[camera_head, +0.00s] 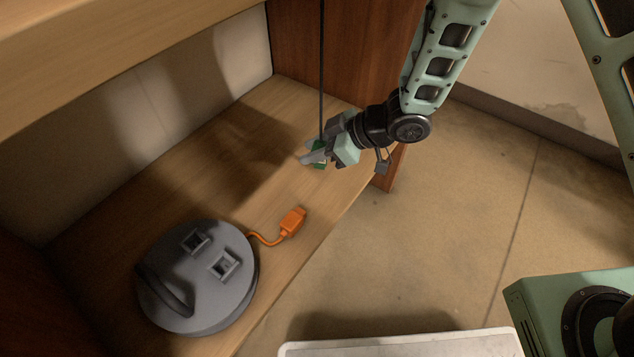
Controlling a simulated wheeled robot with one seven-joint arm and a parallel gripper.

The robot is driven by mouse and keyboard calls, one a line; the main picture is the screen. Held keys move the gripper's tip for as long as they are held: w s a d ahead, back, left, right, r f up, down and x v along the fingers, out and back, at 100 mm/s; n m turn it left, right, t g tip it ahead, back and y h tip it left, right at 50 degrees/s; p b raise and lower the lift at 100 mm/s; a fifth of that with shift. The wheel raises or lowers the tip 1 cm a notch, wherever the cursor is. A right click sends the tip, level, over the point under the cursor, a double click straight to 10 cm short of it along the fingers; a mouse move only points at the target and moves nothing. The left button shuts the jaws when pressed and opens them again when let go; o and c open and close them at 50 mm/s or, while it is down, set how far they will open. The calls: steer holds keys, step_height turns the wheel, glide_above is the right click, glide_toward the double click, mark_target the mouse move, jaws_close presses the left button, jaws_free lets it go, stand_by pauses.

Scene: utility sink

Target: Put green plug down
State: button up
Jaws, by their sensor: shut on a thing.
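My gripper (328,153) is over the far right part of the wooden shelf, shut on the green plug (319,145). Only a small part of the green plug shows between the fingers. A thin dark cord runs straight up from it past the top of the picture. I cannot tell whether the plug touches the shelf or is just above it.
A round grey device (205,313) with two square sockets on top sits on the shelf (270,175) at lower left. An orange plug (291,222) on a short cable lies beside it. The shelf between it and my gripper is clear. A wooden side panel stands behind.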

step_height(320, 180, down, 8)
steer(key=b, duration=0.3)
steer(key=shift+r, duration=0.25)
steer(key=shift+f+b, duration=0.4)
steer(key=shift+f, duration=0.15)
steer(key=o, duration=1)
steer(key=shift+c, duration=0.2)
steer(key=shift+r, duration=0.1)
